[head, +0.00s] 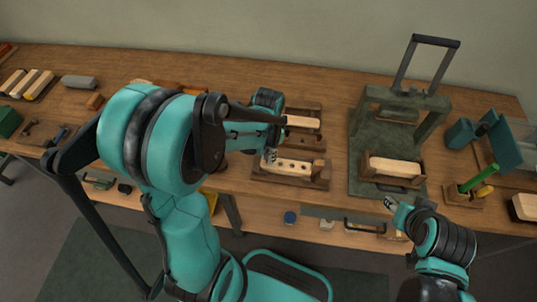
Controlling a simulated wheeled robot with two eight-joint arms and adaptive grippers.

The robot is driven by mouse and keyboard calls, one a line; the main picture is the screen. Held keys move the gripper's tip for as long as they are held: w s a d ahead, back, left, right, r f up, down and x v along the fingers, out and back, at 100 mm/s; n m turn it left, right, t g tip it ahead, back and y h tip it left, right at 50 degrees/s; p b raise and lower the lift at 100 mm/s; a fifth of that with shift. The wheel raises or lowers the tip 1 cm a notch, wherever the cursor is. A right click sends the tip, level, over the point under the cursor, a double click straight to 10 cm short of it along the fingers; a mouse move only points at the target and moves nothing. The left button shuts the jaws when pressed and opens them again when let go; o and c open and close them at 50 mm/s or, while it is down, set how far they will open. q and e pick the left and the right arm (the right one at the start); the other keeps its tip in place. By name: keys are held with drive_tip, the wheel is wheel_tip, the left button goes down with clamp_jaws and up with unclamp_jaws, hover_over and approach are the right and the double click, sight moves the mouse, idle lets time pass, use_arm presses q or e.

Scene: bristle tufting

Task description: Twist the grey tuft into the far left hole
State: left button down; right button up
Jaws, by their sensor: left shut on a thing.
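A pale wooden brush block (292,168) with a row of dark holes lies in a brown wooden holder (318,183) at the middle of the bench. My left gripper (270,156) is over the left end of the block, pointing down, and is shut on the small grey tuft. The tuft is too small to make out clearly, and the gripper hides the block's left end, so I cannot tell whether it touches a hole. My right gripper (391,204) is at the bench's front edge, away from the block; its jaws are too small to read.
Another pale block (302,121) sits in a rack behind. To the right stands a dark green press (414,98) with a pale block (395,167) on its base. A small holder (463,197) carries green and yellow sticks. Several blocks (34,84) lie at the far left.

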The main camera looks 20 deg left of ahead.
use_arm(q)
drive_tip(key=c, duration=1.1)
unclamp_jaws()
drive_tip(key=shift+r+p, duration=2.8)
drive_tip(key=shift+r, duration=0.7)
drive_tip(key=s+d+r+n+t, duration=0.1)
drive_tip(key=s+r+t, duration=0.1)
drive_tip(key=r, duration=0.1)
drive_tip(key=s+d+r+n+t+b, duration=0.1)
drive_tip(key=s+r+n+t, duration=0.1)
drive_tip(key=s+r, duration=0.1)
drive_tip(key=s+d+r+n+t, duration=0.1)
drive_tip(key=s+r+n+t, duration=0.1)
drive_tip(key=s+r+t, duration=0.1)
drive_tip(key=shift+r, duration=0.75)
